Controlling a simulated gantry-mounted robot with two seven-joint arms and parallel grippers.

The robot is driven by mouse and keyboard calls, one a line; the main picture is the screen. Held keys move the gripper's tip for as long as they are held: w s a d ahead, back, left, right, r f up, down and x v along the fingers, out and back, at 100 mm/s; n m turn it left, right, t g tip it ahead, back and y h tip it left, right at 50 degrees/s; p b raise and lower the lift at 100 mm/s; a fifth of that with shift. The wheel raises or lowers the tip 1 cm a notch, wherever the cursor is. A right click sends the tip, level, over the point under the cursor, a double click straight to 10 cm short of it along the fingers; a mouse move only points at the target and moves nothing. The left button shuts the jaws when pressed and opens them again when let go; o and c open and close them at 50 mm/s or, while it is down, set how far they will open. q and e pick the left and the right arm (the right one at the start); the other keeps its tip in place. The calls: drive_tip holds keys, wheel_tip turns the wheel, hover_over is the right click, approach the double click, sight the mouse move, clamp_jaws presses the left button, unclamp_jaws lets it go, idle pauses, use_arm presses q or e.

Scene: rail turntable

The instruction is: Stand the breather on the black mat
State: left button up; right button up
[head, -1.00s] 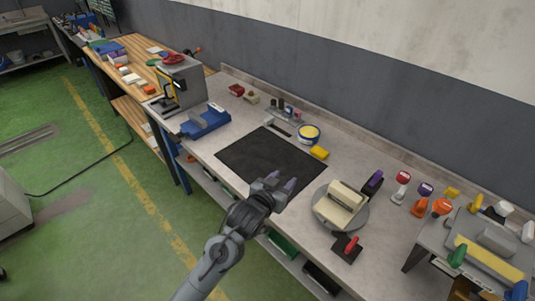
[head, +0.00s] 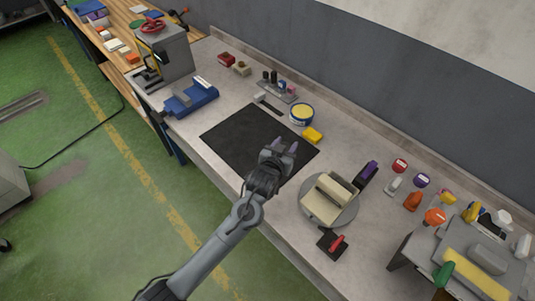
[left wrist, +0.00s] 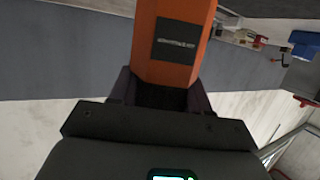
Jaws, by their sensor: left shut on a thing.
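The black mat (head: 243,138) lies flat on the workbench in the middle of the head view, and its visible part is bare. My left gripper (head: 281,150) is over the near right part of the mat; its height above it is hard to tell. In the left wrist view it is shut on an orange body with a dark label (left wrist: 176,42), which looks to be the breather. The fingers and palm hide its near end, and it cannot be made out in the head view. My right gripper is not in view.
A round turntable (head: 351,213) with a cream block stands right of the mat. A yellow block (head: 313,135) and a round yellow-topped tin (head: 301,114) stand at its far edge. A blue tool (head: 191,98) lies to the left. Several coloured items stand farther right.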

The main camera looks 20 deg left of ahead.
use_arm(q)
drive_tip(key=shift+s+a+f, duration=0.1)
drive_tip(key=shift+a+f, duration=0.8)
drive_tip(key=shift+f, duration=0.3)
drive_tip(key=shift+s+a+f, duration=0.1)
drive_tip(key=shift+a+f, duration=0.85)
drive_tip(key=shift+f, duration=0.25)
drive_tip(key=shift+s+a+f, duration=0.1)
drive_tip(key=shift+a+f, duration=0.8)
drive_tip(key=shift+f, duration=0.3)
drive_tip(key=shift+f, duration=0.1)
drive_tip(key=o, duration=1.2)
drive_tip(key=shift+f, duration=0.1)
drive_tip(key=shift+c, duration=0.2)
